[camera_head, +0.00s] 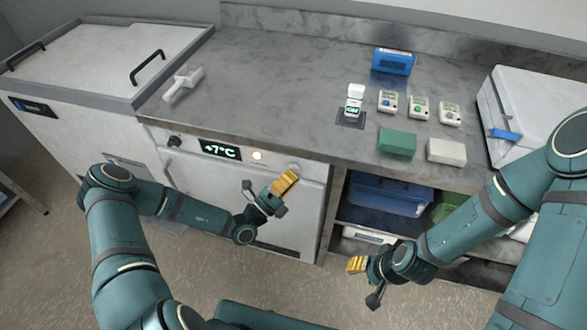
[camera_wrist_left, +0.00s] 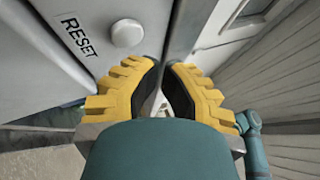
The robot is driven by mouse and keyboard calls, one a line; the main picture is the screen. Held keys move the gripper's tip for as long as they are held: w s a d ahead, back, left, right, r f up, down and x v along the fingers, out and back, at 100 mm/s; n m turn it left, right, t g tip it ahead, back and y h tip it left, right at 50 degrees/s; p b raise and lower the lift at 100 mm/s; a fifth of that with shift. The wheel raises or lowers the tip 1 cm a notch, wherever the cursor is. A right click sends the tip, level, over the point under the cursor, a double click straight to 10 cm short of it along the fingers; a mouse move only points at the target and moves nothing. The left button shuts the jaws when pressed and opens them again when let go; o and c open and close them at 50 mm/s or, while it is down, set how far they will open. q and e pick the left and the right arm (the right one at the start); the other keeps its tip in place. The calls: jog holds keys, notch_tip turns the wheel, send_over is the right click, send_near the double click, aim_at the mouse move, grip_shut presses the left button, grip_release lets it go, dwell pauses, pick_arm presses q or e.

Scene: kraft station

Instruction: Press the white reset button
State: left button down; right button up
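The white round reset button (camera_wrist_left: 127,33) shows in the left wrist view on a light panel, beside the printed RESET label (camera_wrist_left: 78,36). In the head view it is a faint pale spot (camera_head: 294,167) at the right of the cooler's front panel, just above my left gripper. My left gripper (camera_head: 286,181) has yellow fingers whose tips are together and hold nothing. In the left wrist view its fingertips (camera_wrist_left: 161,64) lie below and right of the button, apart from it in the picture. My right gripper (camera_head: 356,265) hangs low before the shelves; its finger gap is unclear.
The cooler front carries a +7°C display (camera_head: 219,150), a dark knob (camera_head: 175,141) and a lit round lamp (camera_head: 257,155). The grey counter (camera_head: 270,90) above holds a scoop (camera_head: 183,84), small meters, a blue box (camera_head: 393,61) and a white case (camera_head: 535,105). Open shelves are at right.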

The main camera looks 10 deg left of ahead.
pick_arm(q)
jog(key=shift+w, duration=0.3)
jog(key=shift+w, duration=0.1)
dwell(1.3)
jog(key=shift+w, duration=0.3)
jog(key=shift+w, duration=0.45)
dwell(0.6)
dwell(0.4)
jog(key=shift+s+p, duration=0.6)
jog(key=shift+s, duration=0.3)
jog(key=shift+s+p, duration=0.95)
jog(key=shift+s, duration=1.55)
